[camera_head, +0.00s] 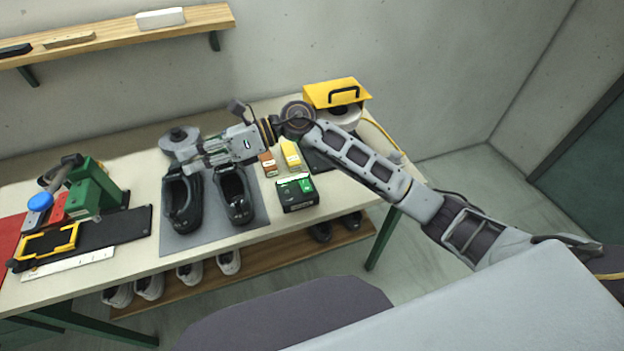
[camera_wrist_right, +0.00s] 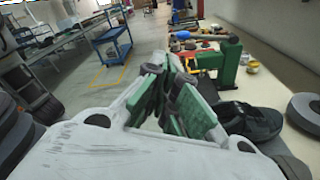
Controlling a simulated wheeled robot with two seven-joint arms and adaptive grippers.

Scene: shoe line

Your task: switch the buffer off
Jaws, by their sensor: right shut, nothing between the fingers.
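The buffer (camera_head: 337,94) stands at the back right of the bench, with a yellow hood, a black handle and a pale wheel under it. A small black box with green on its top (camera_head: 297,191) sits at the front of the bench; I cannot tell whether it is the buffer's switch. My right arm crosses in front of the buffer and hides part of its base. My right gripper (camera_head: 192,158) is shut and empty, above the back of the shoes and left of the box. It also shows in the right wrist view (camera_wrist_right: 166,85). My left gripper is out of view.
Two dark shoes (camera_head: 236,195) stand on a grey mat (camera_head: 205,240). A round grey disc (camera_head: 178,139) is behind them, close to the gripper. Yellow (camera_head: 290,154) and orange small boxes stand behind the black box. A green press (camera_head: 95,188) is at left. A shelf (camera_head: 110,35) hangs above.

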